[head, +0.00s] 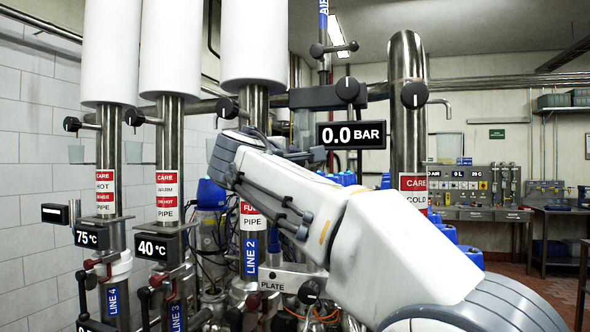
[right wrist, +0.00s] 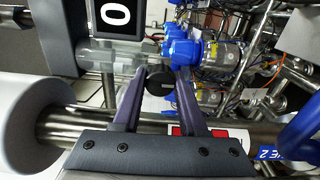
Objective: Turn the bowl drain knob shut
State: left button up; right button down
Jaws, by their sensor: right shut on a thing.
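My right gripper (right wrist: 162,76) has its two dark fingers on either side of a round black knob (right wrist: 160,85) in the right wrist view and is shut on it. No label on this knob is readable, so I cannot tell from it whether it is the bowl drain knob. In the head view my right arm reaches from the lower right to the middle, and its own links hide the fingertips and the held knob. My left gripper is not in view.
The 0.0 BAR display (head: 350,135) is just behind my right wrist. Steel pipes stand close around, including the LINE 2 pipe (head: 250,225) and the COLD pipe (head: 407,120). Other black knobs (head: 413,95) project from the pipework. A tool bench (head: 480,190) stands far right.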

jog(key=shift+f+m, duration=0.1)
jog(key=shift+m, duration=0.2)
jog(key=shift+c, duration=2.2)
grip_release()
jog(key=b+v, duration=0.3)
jog(key=v, duration=0.7)
jog(key=shift+s, duration=0.3)
